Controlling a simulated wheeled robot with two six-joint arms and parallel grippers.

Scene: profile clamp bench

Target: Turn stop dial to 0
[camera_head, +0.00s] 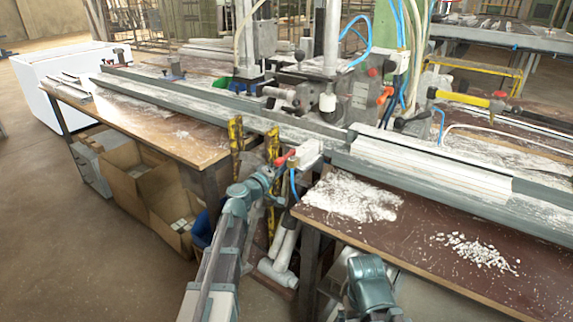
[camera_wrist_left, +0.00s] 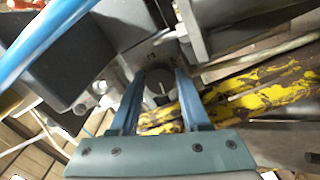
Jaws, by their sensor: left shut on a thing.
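The stop dial (camera_wrist_left: 158,86) is a small dark round knob on a grey face in the left wrist view, with small marks above it that are too blurred to read. My left gripper (camera_wrist_left: 160,76) has its two blue fingers on either side of the dial and is shut on it. In the head view my left gripper (camera_head: 281,170) reaches the front of the bench machine, just below a red handle (camera_head: 286,157). The dial cannot be made out there. A teal part of my right arm shows at the lower right; its fingers are not in view.
Yellow-and-black worn bars (camera_head: 272,147) stand close to my left gripper. A brown table (camera_head: 430,262) with white chips lies to the right, and a wooden bench (camera_head: 190,148) to the left. Cardboard boxes (camera_head: 158,190) sit under the left bench. Open floor lies at the left.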

